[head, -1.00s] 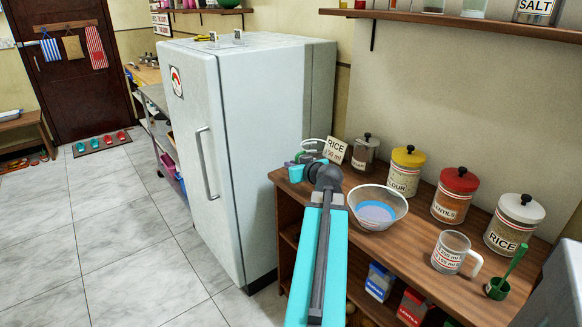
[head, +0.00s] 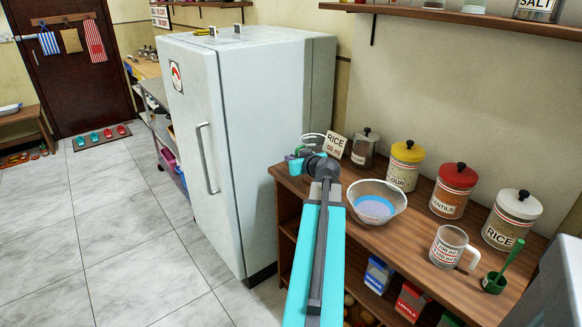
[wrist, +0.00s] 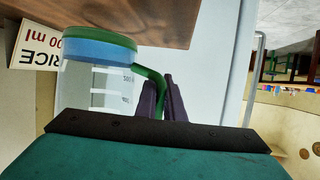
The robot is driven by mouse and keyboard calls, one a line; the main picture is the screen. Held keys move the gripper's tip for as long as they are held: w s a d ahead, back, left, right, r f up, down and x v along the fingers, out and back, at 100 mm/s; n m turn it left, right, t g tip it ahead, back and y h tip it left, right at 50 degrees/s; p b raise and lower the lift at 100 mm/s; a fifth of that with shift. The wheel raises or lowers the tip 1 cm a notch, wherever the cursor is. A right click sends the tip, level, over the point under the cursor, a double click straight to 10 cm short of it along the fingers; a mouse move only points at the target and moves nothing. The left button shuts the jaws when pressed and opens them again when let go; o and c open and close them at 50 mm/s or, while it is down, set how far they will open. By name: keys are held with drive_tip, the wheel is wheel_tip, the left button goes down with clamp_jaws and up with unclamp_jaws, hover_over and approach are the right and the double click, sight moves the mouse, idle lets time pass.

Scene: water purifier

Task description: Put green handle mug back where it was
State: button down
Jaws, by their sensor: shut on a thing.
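The green handle mug is a clear measuring mug with printed marks, and in the wrist view the mug (wrist: 98,85) appears upside down, with a green and blue band at the end towards the wooden top. My gripper (wrist: 170,88) is shut on its green handle (wrist: 150,76), with dark fingers either side of it. In the head view the mug (head: 313,139) shows only in part at the far left end of the counter, behind my arm and gripper (head: 303,160). I cannot tell whether its base touches the wood.
A RICE card (head: 335,146) stands close beside the mug. The fridge (head: 235,150) is just left of the counter (head: 410,228).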

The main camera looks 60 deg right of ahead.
drive_tip(key=shift+f, duration=1.25)
drive_tip(key=shift+f, duration=0.15)
drive_tip(key=c, duration=1.9)
unclamp_jaws()
drive_tip(key=shift+o, duration=0.2)
drive_tip(key=v, duration=0.6)
drive_tip(key=shift+s+b, duration=0.1)
drive_tip(key=shift+b, duration=1.05)
drive_tip(key=shift+b, duration=0.3)
drive_tip(key=b, duration=0.6)
drive_tip(key=shift+s+r+b, duration=0.2)
drive_tip(key=shift+r+b, duration=0.1)
drive_tip(key=shift+r, duration=0.05)
